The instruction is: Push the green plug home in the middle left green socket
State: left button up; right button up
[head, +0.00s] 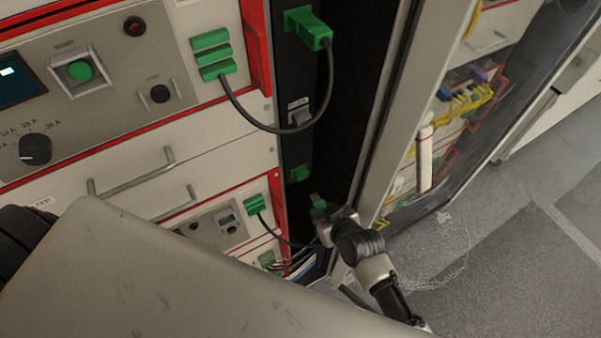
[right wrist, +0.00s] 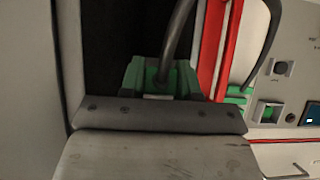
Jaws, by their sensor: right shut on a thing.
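My right gripper (head: 326,217) is low in the dark gap beside the black strip, shut on a green plug (head: 318,204). In the right wrist view the green plug (right wrist: 135,80) sits just beyond the grey gripper finger (right wrist: 160,115), with a dark cable (right wrist: 178,40) rising from it. How deep the plug sits, and whether it touches a socket, is hidden. A green socket (head: 300,173) shows on the black strip above and left of the gripper; I cannot tell if it is the middle left one. My left gripper is not in view.
Another green plug (head: 308,27) with a looping cable (head: 331,85) is at the top of the strip. A black switch (head: 299,113) is below it. Green connectors (head: 212,55) are on the left panel. The open cabinet door (head: 383,120) stands close right of the gripper.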

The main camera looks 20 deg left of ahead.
aim_at(315, 197)
jog(key=shift+r+p, duration=0.3)
jog(key=shift+p, duration=0.05)
jog(key=r+g+h+p, duration=0.1)
jog(key=h+p, duration=0.1)
jog(key=d+r+g+h+p, duration=0.1)
jog(key=shift+s+r+g, duration=0.3)
jog(key=shift+s, duration=0.1)
jog(key=shift+w+a+b, duration=0.8)
jog(key=shift+a+b, duration=0.05)
jog(key=shift+a, duration=0.1)
jog(key=shift+w+a+r+b, duration=0.1)
jog(key=shift+w+a+b, duration=0.4)
jog(key=shift+a+b, duration=0.15)
jog(key=shift+a, duration=0.1)
jog(key=shift+r+p, duration=0.1)
jog(key=shift+p, duration=0.8)
